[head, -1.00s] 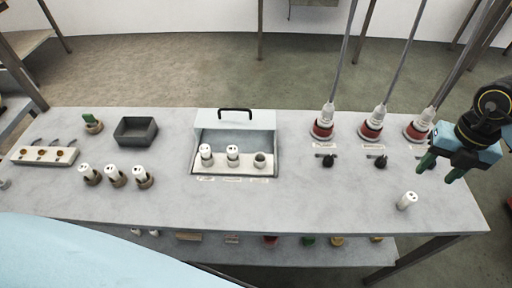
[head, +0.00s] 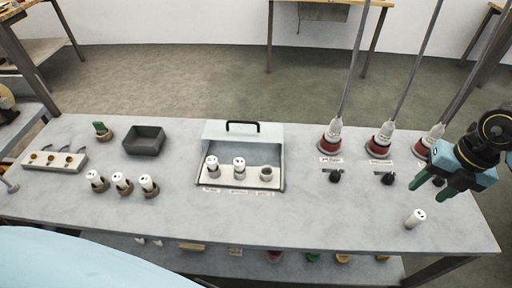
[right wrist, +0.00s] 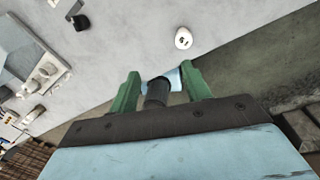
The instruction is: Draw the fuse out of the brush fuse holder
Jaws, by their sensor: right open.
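An open white fuse box (head: 244,130) with a black lid handle stands mid-table in the head view. In it, a white fuse (head: 212,164) and a second white fuse (head: 239,166) stand upright in holders, and the right holder (head: 266,174) looks empty. The labels are too small to read, so I cannot tell which is the brush holder. A loose white fuse (head: 415,218) is on the table at right; it also shows in the right wrist view (right wrist: 183,38). My right gripper (head: 428,193) is open and empty above the table, right of the box. My left gripper is not in view.
Three red-based plugs (head: 331,143) with upright rods line the back right, with black knobs (head: 335,176) before them. A dark grey tray (head: 144,142), three fuses in brown holders (head: 122,184) and a cream block (head: 54,161) are left. The table between box and loose fuse is clear.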

